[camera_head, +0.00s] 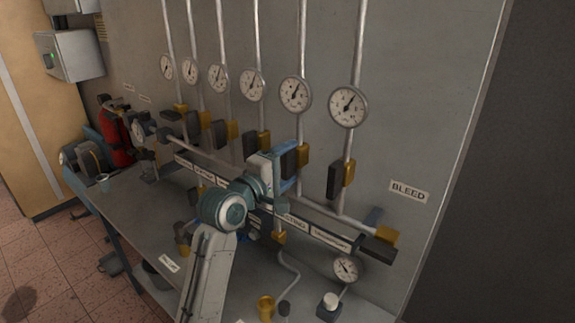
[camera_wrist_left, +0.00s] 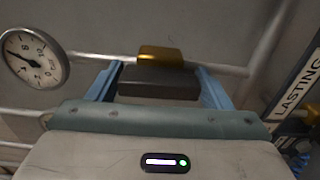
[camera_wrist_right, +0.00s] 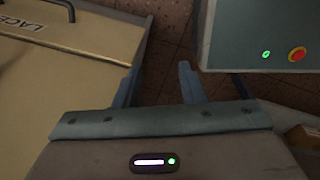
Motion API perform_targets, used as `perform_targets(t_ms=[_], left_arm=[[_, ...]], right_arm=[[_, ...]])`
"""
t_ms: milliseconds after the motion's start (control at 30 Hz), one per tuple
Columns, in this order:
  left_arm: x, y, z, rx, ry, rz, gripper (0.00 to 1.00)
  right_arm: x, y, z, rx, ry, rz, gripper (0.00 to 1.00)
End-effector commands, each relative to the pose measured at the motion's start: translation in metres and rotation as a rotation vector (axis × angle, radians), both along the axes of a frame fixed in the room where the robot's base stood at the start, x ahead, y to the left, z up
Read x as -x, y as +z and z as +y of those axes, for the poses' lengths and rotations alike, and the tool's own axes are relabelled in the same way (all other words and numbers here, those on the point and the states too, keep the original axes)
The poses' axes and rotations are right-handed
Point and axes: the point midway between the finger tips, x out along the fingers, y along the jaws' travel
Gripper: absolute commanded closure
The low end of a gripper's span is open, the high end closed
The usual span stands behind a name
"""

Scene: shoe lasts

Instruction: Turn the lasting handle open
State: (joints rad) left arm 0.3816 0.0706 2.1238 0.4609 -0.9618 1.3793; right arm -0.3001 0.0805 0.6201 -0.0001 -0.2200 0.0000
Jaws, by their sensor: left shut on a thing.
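The lasting handle (camera_head: 288,161) is a dark block on a brass valve body (camera_head: 302,155), on the fifth pipe from the left. In the left wrist view the dark handle (camera_wrist_left: 158,84) lies crosswise in front of the brass body (camera_wrist_left: 160,54). My left gripper (camera_wrist_left: 158,82) is shut on this handle, with a blue finger at each end. In the head view its wrist partly covers the valve. The LASTING label (camera_wrist_left: 298,92) is on the strip at the right. My right gripper (camera_wrist_right: 158,86) is open and empty, shown only in the right wrist view.
A second dark handle (camera_head: 334,181) is close on the right. Round gauges (camera_head: 295,94) hang above, and a BLEED label (camera_head: 409,191) is on the panel. A red extinguisher (camera_head: 116,138) stands far left. A box with a red button (camera_wrist_right: 297,54) is near my right gripper.

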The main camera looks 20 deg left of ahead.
Motion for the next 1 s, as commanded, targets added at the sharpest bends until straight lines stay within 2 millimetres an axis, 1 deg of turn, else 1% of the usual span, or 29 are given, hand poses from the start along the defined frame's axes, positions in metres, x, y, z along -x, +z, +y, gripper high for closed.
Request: perform_targets(t_ms=[67,100,200,467,567,667,867,1000], left_arm=[[0.0,0.0,0.0,0.002,0.0,0.001,0.5],[0.0,0.0,0.0,0.002,0.0,0.001,0.23],[0.0,0.0,0.0,0.002,0.0,0.001,0.05],[0.0,0.0,0.0,0.001,0.0,0.0,0.05],[0.005,-0.002,0.002,0.0,0.0,0.0,0.05],[0.016,-0.004,0.007,-0.004,0.001,-0.001,0.05],[0.056,-0.006,0.021,-0.008,0.001,-0.003,0.05],[0.078,-0.004,0.029,-0.006,0.0,-0.002,0.05]], right_arm=[[0.0,0.0,0.0,0.0,0.0,0.0,0.64],[0.0,0.0,0.0,0.0,0.0,0.0,0.64],[0.0,0.0,0.0,0.0,0.0,0.0,0.64],[0.0,0.0,0.001,-0.002,-0.001,0.0,0.64],[0.0,-0.004,0.002,-0.002,-0.001,0.0,0.64],[0.0,-0.011,0.002,-0.002,-0.001,0.0,0.64],[0.0,-0.03,0.002,-0.002,-0.001,0.0,0.64],[0.0,-0.038,0.002,-0.002,-0.001,0.0,0.64]])
